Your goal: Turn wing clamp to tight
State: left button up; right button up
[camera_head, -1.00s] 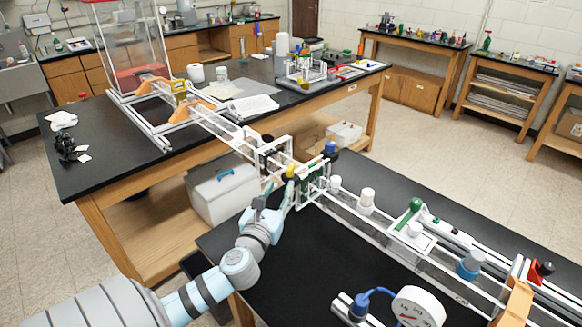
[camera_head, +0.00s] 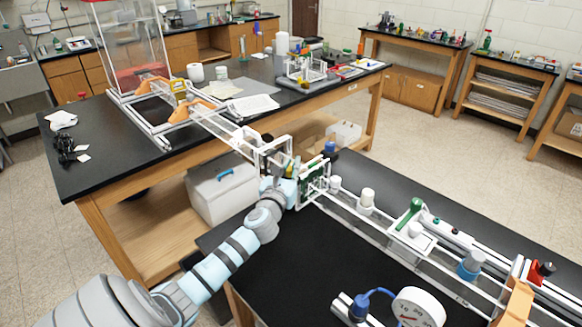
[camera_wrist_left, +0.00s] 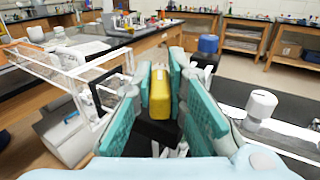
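The yellow wing clamp (camera_wrist_left: 160,93) stands upright between the teal finger pads of my left gripper (camera_wrist_left: 163,100) in the left wrist view. The pads lie on either side of it. The right pad is very close to it, and a gap shows on its left. My left gripper is open around the clamp; whether a pad touches it I cannot tell. In the head view, my left gripper (camera_head: 290,180) is at the near end of the white frame (camera_head: 313,185), and it mostly hides the clamp. My right gripper is not in view.
The white rail (camera_head: 375,236) runs right over the black bench (camera_head: 290,265), with a white knob (camera_head: 367,198) and a green handle (camera_head: 410,212) on it. A dial gauge (camera_head: 418,307) stands at the front. A white box (camera_head: 222,188) sits under the far bench.

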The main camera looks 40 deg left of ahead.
pick_arm(q)
grip_shut()
jog(key=shift+m+t+h+p, duration=0.55)
jog(key=shift+m+h, duration=0.25)
jog(key=shift+h, duration=0.4)
jog(key=shift+a+m+h, duration=0.1)
jog(key=shift+m+h, duration=0.7)
jog(key=shift+h, duration=0.4)
jog(key=shift+f+m+t+h+b, duration=0.1)
jog(key=shift+m+t+h+b, duration=0.25)
jog(key=shift+h, duration=0.35)
jog(key=m+g+h+b, duration=0.1)
jog(key=m+h+b, duration=0.2)
jog(key=h+b, duration=0.2)
jog(key=m+g+h+b, duration=0.1)
jog(key=m+h+b, duration=0.3)
jog(key=b, duration=0.7)
jog(key=shift+f+g+h, duration=0.15)
jog(key=shift+g+h, duration=0.15)
jog(key=shift+h, duration=0.3)
jog(key=shift+m+g+h+b, duration=0.5)
jog(key=shift+m+h+b, duration=0.05)
jog(key=shift+h+b, duration=0.25)
jog(key=o, duration=0.7)
grip_release()
jog(key=shift+r, duration=0.2)
